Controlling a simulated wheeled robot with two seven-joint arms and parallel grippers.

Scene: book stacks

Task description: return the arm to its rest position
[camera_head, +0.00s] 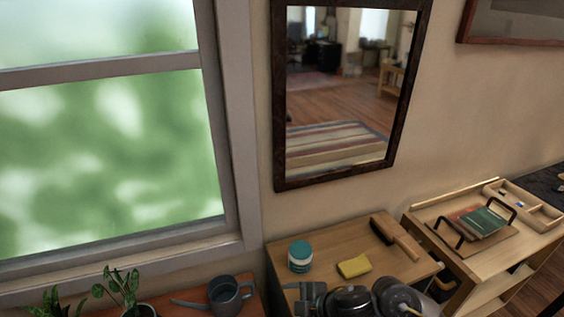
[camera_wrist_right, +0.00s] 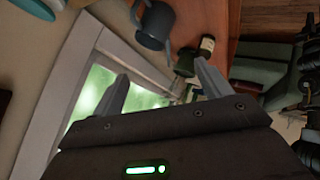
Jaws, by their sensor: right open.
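My right gripper (camera_wrist_right: 162,85) shows in the right wrist view, its two grey fingers spread apart with nothing between them. Beyond the fingers are the window and its pale frame. Dark, rounded parts of my own arm show at the bottom edge of the head view, in front of the wooden table (camera_head: 330,243). My left gripper is not in view.
A teal-lidded jar (camera_head: 300,257), a yellow sponge (camera_head: 354,267) and a brush (camera_head: 397,238) sit on the table. A grey watering can (camera_head: 228,295) and plants (camera_head: 122,288) stand below the window (camera_head: 110,130).

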